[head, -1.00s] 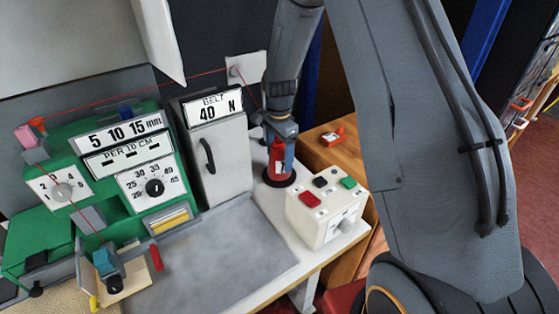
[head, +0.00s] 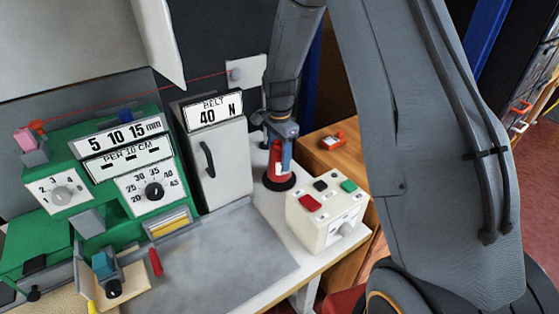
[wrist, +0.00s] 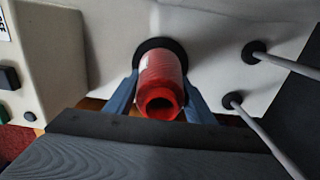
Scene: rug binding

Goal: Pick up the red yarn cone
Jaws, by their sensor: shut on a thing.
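The red yarn cone (head: 274,176) stands upright on a black round base (head: 279,183) on the white table, behind the button box. In the wrist view the red cone (wrist: 160,82) is seen from its open top end, with the black base (wrist: 158,48) behind it. My gripper (head: 281,160) reaches down from above with its blue fingers on either side of the cone. In the wrist view the fingers of my gripper (wrist: 160,98) are shut on the cone from left and right. The cone still appears to be at its base; I cannot tell whether it touches.
The cream button box (head: 327,217) with red, black and green buttons stands close in front. The grey belt cabinet (head: 218,165) is to the left, beside the green machine (head: 110,190). Two thin rods on black feet (wrist: 255,50) stand nearby. An orange-red object (head: 334,141) lies on the wooden surface behind.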

